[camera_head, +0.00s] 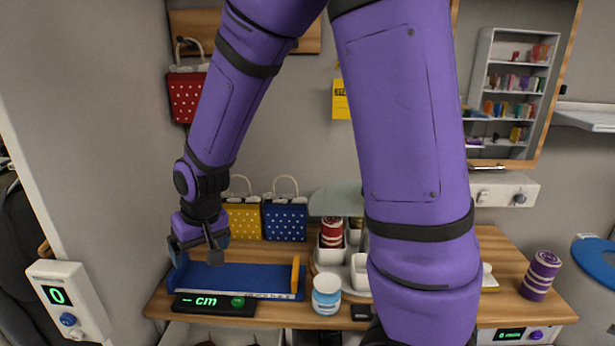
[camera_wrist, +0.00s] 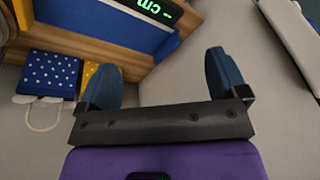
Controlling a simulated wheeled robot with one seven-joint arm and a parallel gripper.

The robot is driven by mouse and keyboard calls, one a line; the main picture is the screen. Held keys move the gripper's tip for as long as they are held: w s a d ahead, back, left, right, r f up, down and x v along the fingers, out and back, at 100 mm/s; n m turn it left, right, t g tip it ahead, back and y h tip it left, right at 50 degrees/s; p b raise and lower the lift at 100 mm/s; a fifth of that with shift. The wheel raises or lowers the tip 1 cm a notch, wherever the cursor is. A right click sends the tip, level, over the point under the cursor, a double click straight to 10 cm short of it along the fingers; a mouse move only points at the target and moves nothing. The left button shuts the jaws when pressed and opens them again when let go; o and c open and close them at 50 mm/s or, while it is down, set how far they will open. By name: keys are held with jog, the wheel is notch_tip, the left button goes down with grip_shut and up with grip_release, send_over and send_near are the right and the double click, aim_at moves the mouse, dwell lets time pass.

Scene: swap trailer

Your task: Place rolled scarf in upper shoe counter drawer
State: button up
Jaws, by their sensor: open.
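A purple roll with pale stripes (camera_head: 540,275) stands upright at the right end of the wooden counter (camera_head: 509,258). A red striped roll (camera_head: 331,232) sits in a tiered white holder behind the jar. I cannot tell for certain which is the rolled scarf. My gripper (camera_head: 195,243) is at the far left, above the left end of a blue measuring tray (camera_head: 235,277), far from both rolls. In the wrist view its two blue fingertips (camera_wrist: 162,78) are wide apart with nothing between them. No drawer is clearly visible; the area under the counter is mostly cut off.
A white jar with a blue label (camera_head: 326,294) and a black display (camera_head: 214,304) stand at the counter's front. Yellow (camera_head: 243,221) and blue (camera_head: 285,220) dotted bags stand behind the tray. My arm hides the counter's middle. A white control box (camera_head: 68,300) is at left.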

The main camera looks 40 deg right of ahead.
jog(key=s+d+r+t, duration=0.1)
jog(key=s+d+r, duration=0.4)
jog(key=s+r, duration=0.5)
jog(key=s+d+r+t+h, duration=0.1)
jog(key=s+d+r, duration=0.4)
jog(key=s+r, duration=0.5)
jog(key=shift+s, duration=0.7)
